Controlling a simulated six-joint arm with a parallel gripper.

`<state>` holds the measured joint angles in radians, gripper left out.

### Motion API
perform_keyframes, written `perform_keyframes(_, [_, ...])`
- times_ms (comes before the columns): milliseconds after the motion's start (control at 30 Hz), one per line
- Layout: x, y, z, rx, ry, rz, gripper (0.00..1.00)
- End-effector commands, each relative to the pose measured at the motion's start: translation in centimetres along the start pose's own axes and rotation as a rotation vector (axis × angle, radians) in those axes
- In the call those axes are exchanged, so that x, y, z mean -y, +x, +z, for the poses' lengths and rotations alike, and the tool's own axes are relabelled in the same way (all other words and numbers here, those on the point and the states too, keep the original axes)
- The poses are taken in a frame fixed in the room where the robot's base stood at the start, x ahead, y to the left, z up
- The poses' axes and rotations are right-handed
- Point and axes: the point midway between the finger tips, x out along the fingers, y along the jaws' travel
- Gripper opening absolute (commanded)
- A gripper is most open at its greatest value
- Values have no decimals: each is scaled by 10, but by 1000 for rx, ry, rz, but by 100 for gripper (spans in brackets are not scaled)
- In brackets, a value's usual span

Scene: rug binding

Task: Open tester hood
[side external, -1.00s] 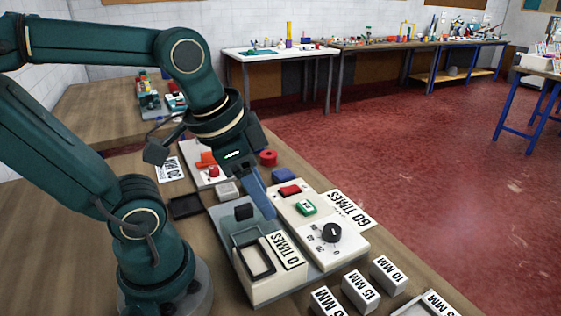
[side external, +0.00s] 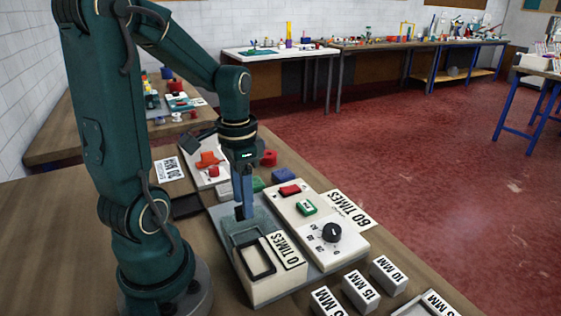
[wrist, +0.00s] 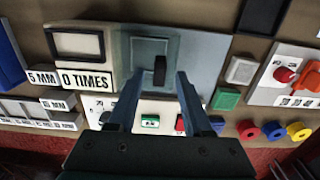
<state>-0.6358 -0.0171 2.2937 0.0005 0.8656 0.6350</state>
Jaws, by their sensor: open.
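The tester is a pale box with a "0 TIMES" label (side external: 284,252) and a black-rimmed window (side external: 256,262). Behind the window is its grey-green translucent hood (side external: 263,217), which lies flat and closed. In the wrist view the hood (wrist: 140,50) carries an upright black handle (wrist: 160,70). My gripper (side external: 242,208) points down over the hood, right at the handle. In the wrist view my gripper (wrist: 160,80) is open, with a fingertip on each side of the handle and gaps beside it. I cannot tell whether the tips reach down around it.
Beside the tester is a control panel with a black dial (side external: 332,232), a green switch (side external: 306,208) and a red button (side external: 290,190). White blocks marked in MM (side external: 361,290) lie in front. A dark tray (side external: 187,206) and red and orange parts (side external: 208,160) lie behind.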

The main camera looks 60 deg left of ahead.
Motion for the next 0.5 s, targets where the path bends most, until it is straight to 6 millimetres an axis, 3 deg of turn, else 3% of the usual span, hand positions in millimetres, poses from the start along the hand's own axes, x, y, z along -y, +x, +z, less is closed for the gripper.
perform_keyframes(367, [0, 9, 0, -1, 0, -1, 50])
perform_keyframes(400, [0, 9, 0, -1, 0, -1, 46])
perform_keyframes(500, [0, 9, 0, -1, 0, -1, 8])
